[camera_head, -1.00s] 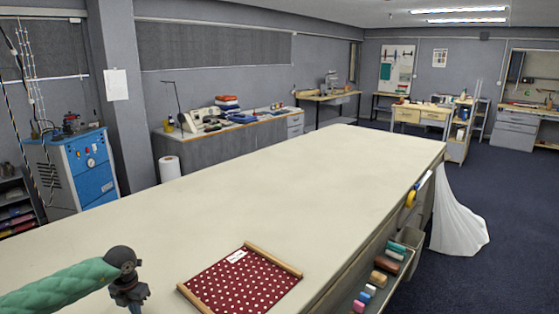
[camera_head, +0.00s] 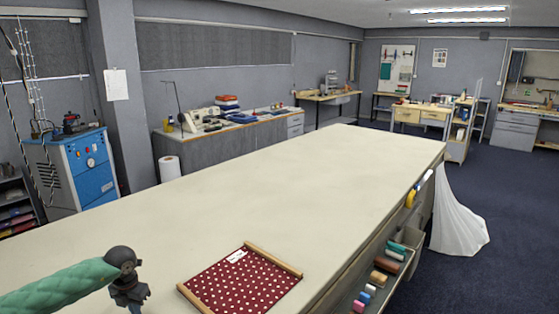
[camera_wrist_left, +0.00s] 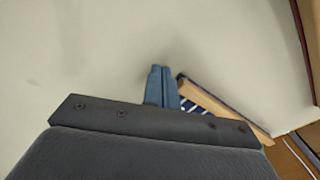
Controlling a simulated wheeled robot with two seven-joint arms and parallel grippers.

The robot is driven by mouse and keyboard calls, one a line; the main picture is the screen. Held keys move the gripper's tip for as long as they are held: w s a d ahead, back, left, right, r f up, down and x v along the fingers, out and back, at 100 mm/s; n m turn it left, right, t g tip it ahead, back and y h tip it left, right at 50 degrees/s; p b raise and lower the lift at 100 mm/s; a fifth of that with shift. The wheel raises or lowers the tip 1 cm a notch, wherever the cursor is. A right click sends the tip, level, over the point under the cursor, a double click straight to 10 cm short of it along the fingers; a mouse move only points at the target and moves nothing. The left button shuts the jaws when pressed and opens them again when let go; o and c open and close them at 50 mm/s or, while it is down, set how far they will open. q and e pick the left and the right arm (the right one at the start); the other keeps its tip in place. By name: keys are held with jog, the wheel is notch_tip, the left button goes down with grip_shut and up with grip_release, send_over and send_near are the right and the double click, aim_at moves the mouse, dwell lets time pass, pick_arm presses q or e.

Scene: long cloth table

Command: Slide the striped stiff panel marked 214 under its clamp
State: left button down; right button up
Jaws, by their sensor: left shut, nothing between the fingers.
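A small part of a blue-and-white striped surface (camera_wrist_left: 192,97) shows in the left wrist view, beside a wooden bar (camera_wrist_left: 222,107); the rest is hidden behind my gripper. I read no 214 on it and cannot make out a clamp. My left gripper (camera_wrist_left: 163,73) is shut and empty, its fingertips just left of the bar's upper end. In the head view my left gripper (camera_head: 132,306) is at the bottom left, over the table, cut off by the picture edge. My right gripper is not in view.
A red panel (camera_head: 238,284) with white dots, wooden end bars and an unreadable white label lies on the table (camera_head: 300,190), right of my left gripper. The table beyond is bare. Bins with thread spools (camera_head: 378,276) hang along its right side.

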pick_arm(q)
jog(key=shift+f+b, duration=0.45)
jog(key=shift+f, duration=0.1)
jog(key=shift+r, duration=0.2)
dwell(0.6)
jog(key=shift+s+d+b, duration=0.2)
jog(key=shift+s+d, duration=0.35)
jog(key=shift+d, duration=0.25)
jog(key=shift+s+d+b, duration=0.15)
jog(key=shift+s+d, duration=0.35)
jog(key=shift+d, duration=0.3)
dwell(0.8)
jog(key=shift+r, duration=0.15)
jog(key=shift+w+a+r+p, duration=0.1)
jog(key=shift+w+a+r, duration=0.15)
jog(key=shift+r, duration=0.7)
jog(key=shift+w+a+r+p, duration=0.1)
jog(key=shift+a+r, duration=0.2)
jog(key=shift+r, duration=0.65)
jog(key=shift+w+a+r+p, duration=0.1)
jog(key=shift+w+a+r, duration=0.15)
jog(key=shift+r, duration=0.7)
